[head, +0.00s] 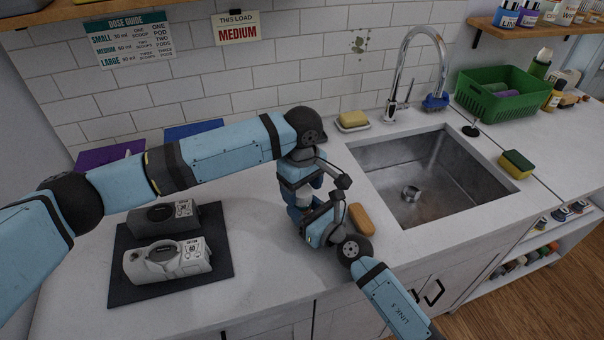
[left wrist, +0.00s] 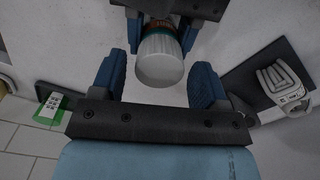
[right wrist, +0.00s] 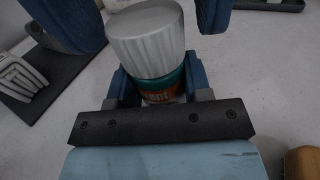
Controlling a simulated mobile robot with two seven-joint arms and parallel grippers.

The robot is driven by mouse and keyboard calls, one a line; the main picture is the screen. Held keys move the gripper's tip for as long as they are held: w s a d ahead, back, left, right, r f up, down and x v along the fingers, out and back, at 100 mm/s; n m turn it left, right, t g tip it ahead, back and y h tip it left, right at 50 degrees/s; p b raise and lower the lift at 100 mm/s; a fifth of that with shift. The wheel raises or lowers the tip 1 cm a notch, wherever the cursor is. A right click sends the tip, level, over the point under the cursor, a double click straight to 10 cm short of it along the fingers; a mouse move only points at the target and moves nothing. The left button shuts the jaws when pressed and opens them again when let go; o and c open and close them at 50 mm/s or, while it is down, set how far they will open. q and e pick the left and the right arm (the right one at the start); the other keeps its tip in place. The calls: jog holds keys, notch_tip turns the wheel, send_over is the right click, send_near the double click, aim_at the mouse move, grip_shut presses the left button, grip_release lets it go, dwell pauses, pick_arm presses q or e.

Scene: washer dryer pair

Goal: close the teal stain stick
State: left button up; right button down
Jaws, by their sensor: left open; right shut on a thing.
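The teal stain stick (right wrist: 162,83) has a teal body with an orange label, and a ribbed whitish cap (right wrist: 147,38) sits at its top end. My right gripper (right wrist: 161,85) is shut around the teal body. In the left wrist view, the cap (left wrist: 160,58) lies between the spread fingers of my left gripper (left wrist: 159,75), with gaps on both sides. The left gripper is open above the stick. In the head view, the left gripper (head: 303,187) and right gripper (head: 310,212) meet over the counter and mostly hide the stick. How tightly the cap sits cannot be told.
A black mat (head: 124,284) with two camera-like devices (head: 165,260) lies at left. A brown bar (head: 361,218) lies beside my right gripper, near the sink (head: 430,190). A yellow soap (head: 353,118) sits by the wall. The counter between mat and grippers is free.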

pick_arm(q)
jog(key=shift+f, duration=0.75)
